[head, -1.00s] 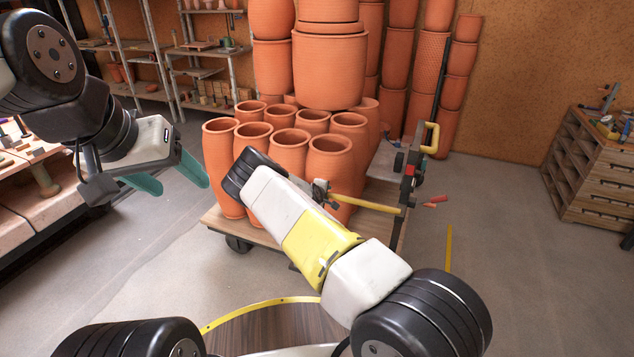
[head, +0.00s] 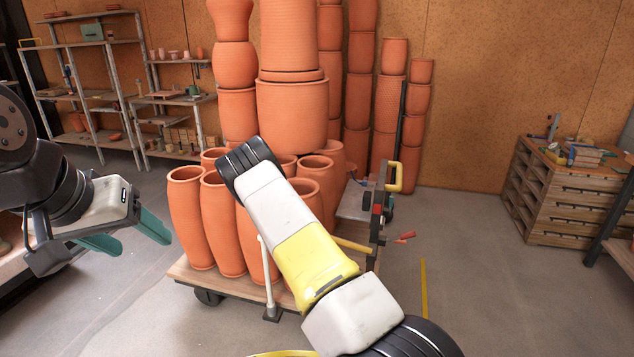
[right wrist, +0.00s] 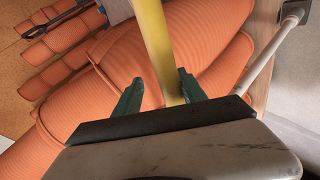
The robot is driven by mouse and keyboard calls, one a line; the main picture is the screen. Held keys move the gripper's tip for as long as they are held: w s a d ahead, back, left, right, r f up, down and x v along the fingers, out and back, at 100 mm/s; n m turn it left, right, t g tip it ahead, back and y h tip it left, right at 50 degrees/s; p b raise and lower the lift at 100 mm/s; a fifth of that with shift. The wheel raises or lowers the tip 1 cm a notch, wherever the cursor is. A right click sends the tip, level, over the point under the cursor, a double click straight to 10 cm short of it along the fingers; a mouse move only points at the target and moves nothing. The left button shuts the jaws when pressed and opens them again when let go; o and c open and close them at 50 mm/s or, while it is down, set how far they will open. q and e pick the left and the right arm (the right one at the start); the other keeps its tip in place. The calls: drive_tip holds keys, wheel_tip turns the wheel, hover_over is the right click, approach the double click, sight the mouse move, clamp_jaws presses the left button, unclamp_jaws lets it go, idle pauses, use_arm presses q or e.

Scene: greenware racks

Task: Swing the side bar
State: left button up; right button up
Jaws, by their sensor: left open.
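The yellow side bar (head: 352,245) shows in the head view as a short length right of my right forearm, reaching toward a dark upright at the cart's right side. My forearm hides the rest. In the right wrist view the bar (right wrist: 153,35) runs down between the green fingers of my right gripper (right wrist: 159,80). It lies close to the right finger, with a gap to the left one; I cannot tell if it touches. The right gripper looks open and is hidden in the head view. My left gripper (head: 145,244) is open and empty, left of the cart.
The wooden cart (head: 190,276) carries tall terracotta pots (head: 188,220) and stacked pots close to my right arm. A white post (head: 268,280) stands at its front edge. Shelves (head: 90,95) stand back left, a drawer cabinet (head: 560,195) right. Floor right of the cart is mostly clear.

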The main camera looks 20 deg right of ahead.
drive_tip(key=s+d+r+m+t+y, duration=0.2)
drive_tip(key=d+r, duration=0.4)
drive_tip(key=r, duration=0.3)
drive_tip(key=s+d+r+m+t+y, duration=0.1)
drive_tip(key=s+d+r, duration=0.4)
drive_tip(key=r, duration=0.5)
drive_tip(key=d+m+t, duration=0.1)
drive_tip(key=m, duration=0.1)
drive_tip(key=shift+r+m+y, duration=0.15)
drive_tip(key=shift+m+y, duration=0.25)
drive_tip(key=shift+s, duration=0.1)
drive_tip(key=v, duration=0.9)
drive_tip(key=shift+a, duration=0.15)
